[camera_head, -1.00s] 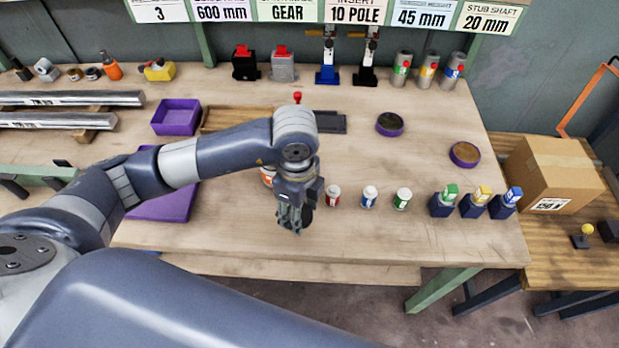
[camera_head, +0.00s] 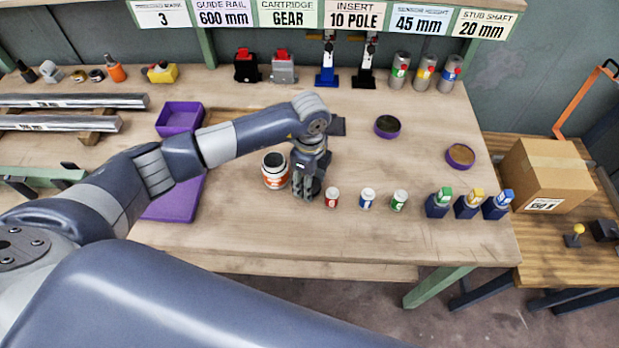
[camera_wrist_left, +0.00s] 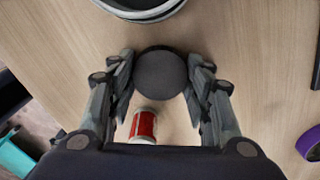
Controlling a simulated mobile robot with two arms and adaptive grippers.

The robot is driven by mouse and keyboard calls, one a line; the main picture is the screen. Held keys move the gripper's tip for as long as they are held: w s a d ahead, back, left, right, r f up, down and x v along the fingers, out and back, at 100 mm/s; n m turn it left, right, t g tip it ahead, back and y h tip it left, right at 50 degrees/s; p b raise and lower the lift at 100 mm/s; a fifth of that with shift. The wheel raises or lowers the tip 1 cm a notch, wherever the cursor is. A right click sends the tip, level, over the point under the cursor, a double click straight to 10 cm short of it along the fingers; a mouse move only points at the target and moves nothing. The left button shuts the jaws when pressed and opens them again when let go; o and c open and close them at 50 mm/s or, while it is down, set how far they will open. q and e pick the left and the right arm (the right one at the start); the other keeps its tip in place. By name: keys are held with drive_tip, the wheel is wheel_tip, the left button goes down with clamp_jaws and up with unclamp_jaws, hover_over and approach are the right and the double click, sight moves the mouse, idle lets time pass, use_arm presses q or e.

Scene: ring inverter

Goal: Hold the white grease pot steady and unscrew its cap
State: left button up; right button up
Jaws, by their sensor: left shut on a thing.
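The white grease pot (camera_head: 275,177) with an orange-red label stands upright on the bench in the head view. Its dark round top shows inside a pale rim, and part of it shows at the top of the left wrist view (camera_wrist_left: 142,12). My left gripper (camera_head: 308,190) is just right of the pot, apart from it. In the left wrist view its fingers are shut on a round black disc, which looks like the cap (camera_wrist_left: 160,74). The fingers partly hide the cap in the head view. My right gripper is not in view.
A small red-labelled pot (camera_head: 332,198) stands close right of the gripper, with blue (camera_head: 367,199) and green (camera_head: 399,201) ones further right. A purple tray (camera_head: 178,205) lies left. Round purple dishes (camera_head: 387,127) stand behind. The bench front is clear.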

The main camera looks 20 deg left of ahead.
use_arm(q)
drive_tip(key=shift+f, duration=0.15)
drive_tip(key=o, duration=1.1)
drive_tip(key=shift+o, duration=0.2)
drive_tip(key=shift+r, duration=0.25)
drive_tip(key=shift+w+r, duration=0.1)
drive_tip(key=shift+r, duration=0.25)
wheel_tip(320, 180, up, 11)
drive_tip(key=b, duration=0.2)
